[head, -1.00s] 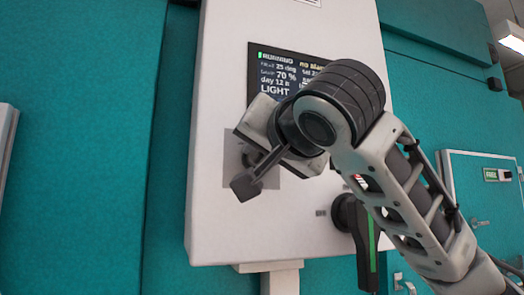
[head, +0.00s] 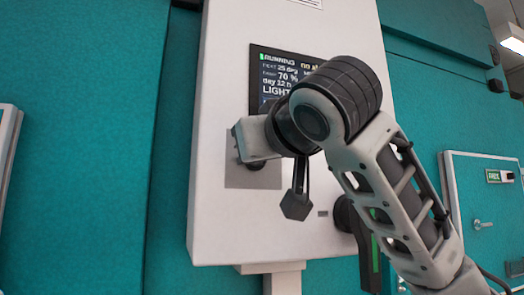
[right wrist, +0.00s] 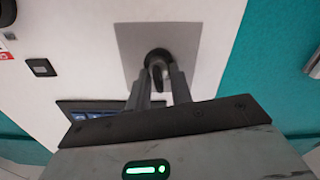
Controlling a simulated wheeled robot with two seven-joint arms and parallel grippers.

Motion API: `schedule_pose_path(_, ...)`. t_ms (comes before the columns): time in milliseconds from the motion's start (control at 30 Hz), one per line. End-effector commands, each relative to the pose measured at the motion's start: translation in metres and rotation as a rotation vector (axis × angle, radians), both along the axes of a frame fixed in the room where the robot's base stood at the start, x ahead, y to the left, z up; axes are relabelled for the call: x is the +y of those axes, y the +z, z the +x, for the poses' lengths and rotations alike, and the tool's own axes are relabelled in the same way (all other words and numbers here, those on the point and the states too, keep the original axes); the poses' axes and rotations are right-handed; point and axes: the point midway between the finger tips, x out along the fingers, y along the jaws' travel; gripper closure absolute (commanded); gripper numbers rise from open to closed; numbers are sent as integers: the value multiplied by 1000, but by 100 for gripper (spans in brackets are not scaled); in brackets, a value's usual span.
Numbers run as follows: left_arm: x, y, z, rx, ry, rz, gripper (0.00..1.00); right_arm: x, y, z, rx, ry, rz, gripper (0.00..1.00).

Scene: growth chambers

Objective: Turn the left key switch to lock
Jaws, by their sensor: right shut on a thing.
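The key switch is a dark round collar (right wrist: 157,55) on a square grey plate (right wrist: 188,42) in the right wrist view. A small key (right wrist: 158,74) stands out from it between the fingers of my right gripper (right wrist: 162,80), which is shut on it. In the head view the grey plate (head: 238,175) is on the white control box, and the body of my right gripper (head: 254,139) covers most of the switch. The key itself is hidden there. Any lock marking is not readable. My left gripper is not in view.
The white control box (head: 222,225) has a lit screen (head: 275,72) above the switch, partly behind my right arm. A dark handle with a green stripe (head: 374,262) is at its lower right. Teal walls (head: 90,140) flank it. The area left of the box is clear.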

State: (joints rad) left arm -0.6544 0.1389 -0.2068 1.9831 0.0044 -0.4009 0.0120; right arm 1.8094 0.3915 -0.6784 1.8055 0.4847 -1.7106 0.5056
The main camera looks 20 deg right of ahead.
Motion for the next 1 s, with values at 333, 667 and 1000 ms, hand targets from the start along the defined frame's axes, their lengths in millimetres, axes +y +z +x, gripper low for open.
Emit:
schedule_pose_path(333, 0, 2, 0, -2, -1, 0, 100, 2, -1, 0, -7, 1, -227, 100)
schedule_pose_path(667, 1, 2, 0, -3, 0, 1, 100, 2, -1, 0, -10, 1, -313, 100)
schedule_pose_path(1000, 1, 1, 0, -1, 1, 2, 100, 2, -1, 0, -11, 1, -320, 100)
